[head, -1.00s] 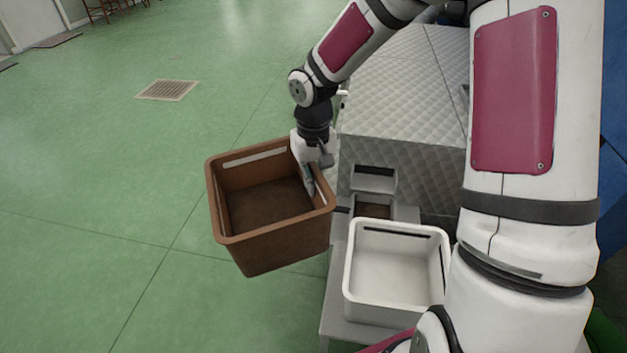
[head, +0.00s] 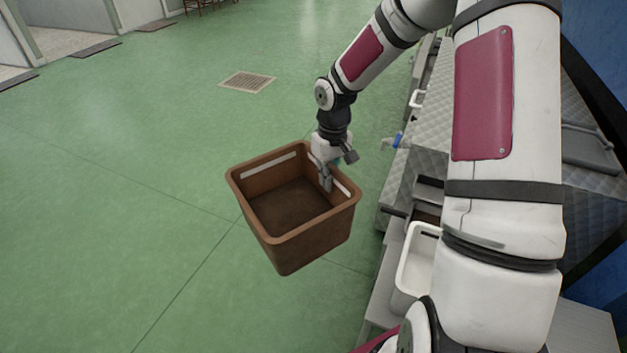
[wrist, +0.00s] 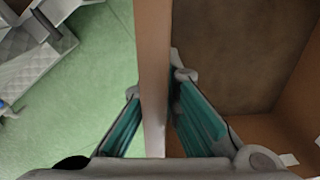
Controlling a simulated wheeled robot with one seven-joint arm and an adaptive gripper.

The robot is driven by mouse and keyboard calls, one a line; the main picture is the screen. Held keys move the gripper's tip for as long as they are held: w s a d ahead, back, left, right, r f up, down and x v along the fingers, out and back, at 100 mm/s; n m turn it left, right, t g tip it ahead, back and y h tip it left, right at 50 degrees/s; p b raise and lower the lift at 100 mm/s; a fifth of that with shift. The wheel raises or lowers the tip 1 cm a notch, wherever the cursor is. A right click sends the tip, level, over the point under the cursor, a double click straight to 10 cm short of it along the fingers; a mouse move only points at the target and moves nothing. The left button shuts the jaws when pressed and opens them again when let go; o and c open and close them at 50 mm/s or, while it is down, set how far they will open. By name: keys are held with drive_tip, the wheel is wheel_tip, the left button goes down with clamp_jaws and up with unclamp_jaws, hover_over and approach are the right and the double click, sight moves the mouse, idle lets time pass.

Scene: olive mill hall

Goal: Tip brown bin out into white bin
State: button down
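The brown bin (head: 308,234) hangs over the green floor, close to upright, with its open top facing up. Its inside shows a dark brown bottom or contents; I cannot tell which. My gripper (head: 326,184) is shut on the bin's right wall near the handle slot. In the wrist view the bin's wall (wrist: 153,75) runs between my two teal-padded fingers (wrist: 158,112), one inside and one outside. The white bin (head: 416,262) stands on a grey bench to the right of the brown bin. My arm hides most of it.
The grey bench (head: 381,292) lies below and right of the brown bin. Quilted metal machinery (head: 430,112) with a blue-handled tap (head: 396,141) stands behind the white bin. A floor drain (head: 247,81) lies ahead. The green floor at left is clear.

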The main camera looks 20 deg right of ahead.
drive_tip(key=s+d+n+p, duration=0.2)
drive_tip(key=s+d+p, duration=0.3)
drive_tip(key=d, duration=0.7)
drive_tip(key=s+d+n+p, duration=0.1)
drive_tip(key=s+d+p, duration=0.4)
drive_tip(key=d, duration=0.7)
drive_tip(key=s+d+n+p, duration=0.2)
drive_tip(key=s+d+p, duration=0.2)
drive_tip(key=s+d, duration=0.5)
drive_tip(key=s+d+n+p, duration=0.2)
drive_tip(key=s+d+p, duration=0.3)
drive_tip(key=s, duration=0.6)
wheel_tip(320, 180, up, 4)
drive_tip(key=d+r+g+h+b, duration=0.1)
drive_tip(key=g+h+b, duration=0.55)
drive_tip(key=b, duration=0.65)
drive_tip(key=w+a+f+g+h+b, duration=0.2)
drive_tip(key=w+a+g+h+b, duration=0.2)
drive_tip(key=b, duration=0.6)
drive_tip(key=w+a+f+m+g+h+b, duration=0.1)
drive_tip(key=w+a+g+h+b, duration=0.3)
drive_tip(key=g+b, duration=0.5)
drive_tip(key=shift+w+a+f+m+b, duration=0.2)
drive_tip(key=shift+w+f+m+b, duration=0.15)
drive_tip(key=shift+w+f, duration=0.45)
drive_tip(key=shift+s, duration=0.15)
